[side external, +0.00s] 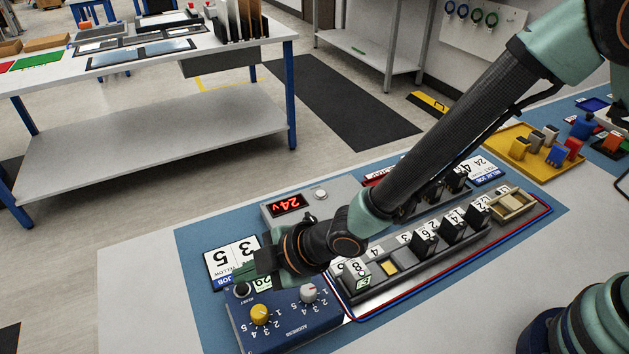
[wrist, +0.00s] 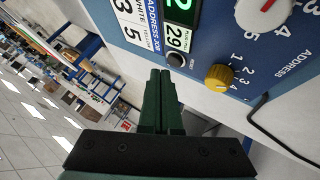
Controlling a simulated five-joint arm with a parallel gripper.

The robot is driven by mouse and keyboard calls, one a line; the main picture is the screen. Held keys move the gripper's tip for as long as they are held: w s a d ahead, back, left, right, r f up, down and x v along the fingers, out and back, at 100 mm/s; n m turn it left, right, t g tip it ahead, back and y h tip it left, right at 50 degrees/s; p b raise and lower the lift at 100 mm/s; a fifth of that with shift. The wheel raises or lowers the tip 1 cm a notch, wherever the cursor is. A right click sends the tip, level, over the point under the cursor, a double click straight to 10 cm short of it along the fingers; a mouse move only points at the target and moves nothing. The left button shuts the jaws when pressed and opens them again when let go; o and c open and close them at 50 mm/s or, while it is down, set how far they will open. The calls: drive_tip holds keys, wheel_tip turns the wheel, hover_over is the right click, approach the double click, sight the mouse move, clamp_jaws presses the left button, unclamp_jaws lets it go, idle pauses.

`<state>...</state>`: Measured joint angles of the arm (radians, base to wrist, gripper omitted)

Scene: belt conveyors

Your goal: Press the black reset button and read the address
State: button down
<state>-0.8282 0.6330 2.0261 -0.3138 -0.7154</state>
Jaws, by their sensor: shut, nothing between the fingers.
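The blue address box (side external: 290,325) sits at the front left of the mat. It carries a black reset button (side external: 242,289), a yellow knob (side external: 260,314) and a light knob (side external: 308,293). In the wrist view the button (wrist: 176,60) is beside a label reading 29 (wrist: 178,38); part of a green display (wrist: 181,10) shows a 2. My gripper (side external: 244,272) is shut and empty, its fingertips just above the button. In the wrist view the shut fingertips (wrist: 160,73) are close beside the button; I cannot tell whether they touch it.
An ADDRESS JOB card (side external: 228,262) lies behind the box. A grey supply with a red 24v display (side external: 287,204) stands behind my wrist. A rail (side external: 395,275) with several numbered modules runs to the right. A yellow tray (side external: 520,150) of coloured parts is at the far right.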

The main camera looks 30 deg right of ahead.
drive_tip(key=shift+r, duration=2.5)
drive_tip(key=w+d+r+m+h, duration=0.2)
drive_tip(key=d+r+m, duration=0.3)
drive_tip(key=d, duration=0.6)
drive_tip(key=w+d+r+m+h, duration=0.2)
drive_tip(key=d+r+m, duration=0.3)
drive_tip(key=d, duration=0.6)
drive_tip(key=s+d+r+m+h, duration=0.1)
drive_tip(key=s+d+r+m, duration=0.1)
drive_tip(key=s+d, duration=0.3)
drive_tip(key=s+d+r+m+h, duration=0.1)
drive_tip(key=s+d+m, duration=0.4)
drive_tip(key=d, duration=0.7)
drive_tip(key=shift+s+r+m+g+h, duration=0.35)
drive_tip(key=shift+s+r, duration=0.25)
drive_tip(key=shift+r, duration=0.3)
drive_tip(key=shift+a, duration=0.1)
